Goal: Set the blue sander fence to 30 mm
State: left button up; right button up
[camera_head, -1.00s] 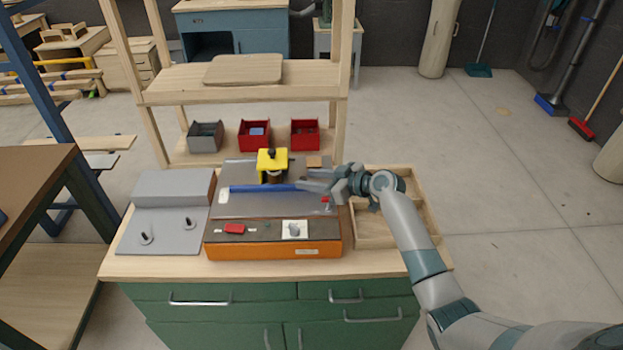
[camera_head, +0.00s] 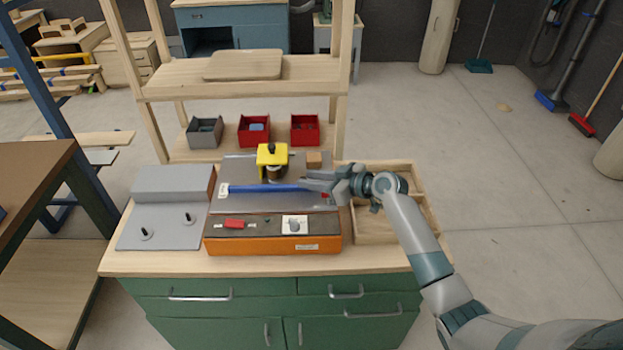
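The blue sander fence (camera_head: 265,188) is a long bar lying left to right across the grey plate of the orange sander (camera_head: 272,249) on the workbench. A yellow-topped part (camera_head: 272,155) stands behind the fence near its middle. My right gripper (camera_head: 308,181) reaches in from the right, with its fingers at or just above the fence's right end. The fingers are small and seen side-on, so their gap and any contact with the fence are unclear. Scale marks for the fence setting cannot be read. My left gripper is out of view.
A grey board with two dark pegs (camera_head: 165,228) lies left of the sander. A wooden tray (camera_head: 375,231) is right of it, under my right arm. A grey bin (camera_head: 204,133) and two red bins (camera_head: 253,130) stand behind. Shelf posts rise behind the bench.

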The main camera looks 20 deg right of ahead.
jog(key=shift+o, duration=0.6)
jog(key=shift+s+d+r, duration=0.15)
jog(key=shift+s+d, duration=0.2)
jog(key=shift+s, duration=0.05)
jog(key=b+v, duration=0.5)
jog(key=v, duration=1.1)
jog(key=shift+s+d, duration=0.15)
